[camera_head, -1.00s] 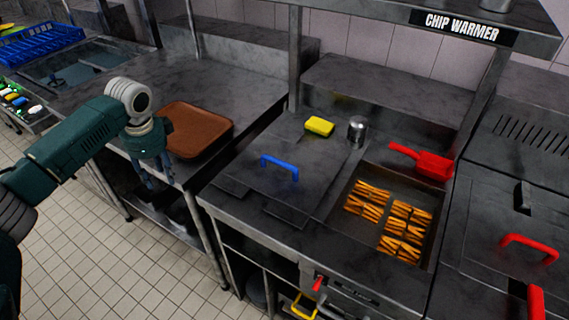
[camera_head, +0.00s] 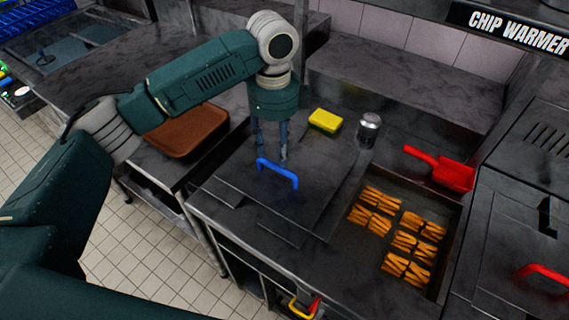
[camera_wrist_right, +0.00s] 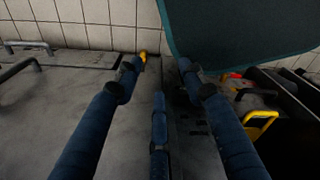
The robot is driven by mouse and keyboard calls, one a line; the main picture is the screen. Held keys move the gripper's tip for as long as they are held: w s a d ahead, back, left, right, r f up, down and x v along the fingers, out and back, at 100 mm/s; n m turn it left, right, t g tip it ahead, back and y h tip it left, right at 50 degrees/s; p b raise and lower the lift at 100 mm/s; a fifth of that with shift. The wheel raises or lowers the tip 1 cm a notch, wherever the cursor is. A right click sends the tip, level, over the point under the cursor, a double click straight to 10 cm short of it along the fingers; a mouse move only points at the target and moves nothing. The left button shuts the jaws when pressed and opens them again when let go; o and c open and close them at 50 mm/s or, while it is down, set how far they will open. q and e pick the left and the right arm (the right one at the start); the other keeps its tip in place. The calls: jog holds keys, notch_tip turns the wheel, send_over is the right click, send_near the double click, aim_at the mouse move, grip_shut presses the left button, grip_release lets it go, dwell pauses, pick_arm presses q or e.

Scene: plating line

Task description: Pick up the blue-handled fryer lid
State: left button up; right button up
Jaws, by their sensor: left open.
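The fryer lid (camera_head: 253,196) is a dark metal plate lying flat on the counter left of the chip bay, with a blue handle (camera_head: 278,171) standing up from it. My left gripper (camera_head: 271,153) points down just behind and above the blue handle. Its fingers are apart and hold nothing, and I cannot tell whether they touch the handle. My right gripper (camera_wrist_right: 160,75) shows in the right wrist view with its fingers spread and nothing between them. It is away from the lid, which I cannot make out in that view.
A yellow sponge (camera_head: 325,120) and a metal shaker (camera_head: 369,129) stand behind the lid. A red scoop (camera_head: 447,171) lies by the chip bay with several chip portions (camera_head: 407,254). A brown tray (camera_head: 187,132) is behind my left arm. A red-handled lid (camera_head: 520,230) is at right.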

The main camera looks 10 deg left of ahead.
aim_at(276, 167)
pick_arm(q)
jog(key=shift+f, duration=1.25)
jog(key=f, duration=0.1)
jog(key=f+p, duration=0.1)
jog(key=f, duration=0.1)
jog(key=f+p, duration=0.1)
jog(key=shift+s+f, duration=0.15)
jog(key=shift+s, duration=0.25)
jog(key=shift+f, duration=0.25)
jog(key=shift+w+f, duration=0.1)
jog(key=c, duration=1)
grip_shut()
pick_arm(e)
jog(key=shift+s+a+r, duration=0.15)
jog(key=shift+r, duration=0.5)
jog(key=shift+s+a+r, duration=0.1)
jog(key=shift+a+r, duration=0.05)
jog(key=shift+r, duration=0.45)
